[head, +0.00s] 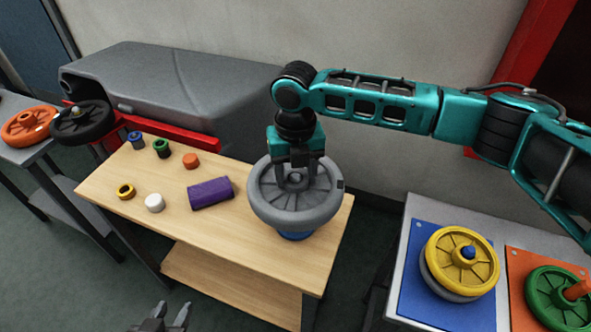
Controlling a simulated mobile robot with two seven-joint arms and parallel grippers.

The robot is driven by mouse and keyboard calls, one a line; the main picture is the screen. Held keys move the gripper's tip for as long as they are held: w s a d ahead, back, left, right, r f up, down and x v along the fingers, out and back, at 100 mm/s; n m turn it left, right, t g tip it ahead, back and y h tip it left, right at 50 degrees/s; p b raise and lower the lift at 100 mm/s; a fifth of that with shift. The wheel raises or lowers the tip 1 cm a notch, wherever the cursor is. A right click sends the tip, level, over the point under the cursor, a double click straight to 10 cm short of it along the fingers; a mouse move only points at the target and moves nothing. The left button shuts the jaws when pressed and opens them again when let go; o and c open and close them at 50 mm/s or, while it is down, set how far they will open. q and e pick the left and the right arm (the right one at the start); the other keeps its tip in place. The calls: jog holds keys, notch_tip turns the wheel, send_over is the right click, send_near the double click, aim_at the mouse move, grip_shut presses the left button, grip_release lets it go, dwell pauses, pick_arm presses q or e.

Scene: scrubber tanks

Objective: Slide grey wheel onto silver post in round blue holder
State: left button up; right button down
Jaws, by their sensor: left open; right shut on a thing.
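The grey wheel (262,205) is at the right end of the wooden table, lying nearly flat. My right gripper (297,178) reaches down from above and is shut on the wheel at its hub. The round blue holder (295,236) shows only as a blue edge below the wheel; the wheel covers the rest. I cannot make out the silver post, nor tell whether the wheel is around it or above it. My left gripper (163,320) is open and empty at the bottom edge, in front of the table and away from the wheel.
On the wooden table (120,172) are a purple block (210,193), a white cylinder (155,203) and several small coloured rings. A grey scrubber machine (170,85) stands behind. A side table at right holds a yellow wheel (437,262) and a green wheel (543,296). An orange wheel (22,130) is far left.

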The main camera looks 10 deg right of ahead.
jog(key=shift+f, duration=0.95)
dwell(3.1)
jog(key=c, duration=0.6)
grip_release()
jog(key=o, duration=0.3)
jog(key=shift+o, duration=0.2)
jog(key=shift+f, duration=0.15)
jog(key=shift+r, duration=0.35)
jog(key=shift+r, duration=1.2)
jog(key=shift+r, duration=0.1)
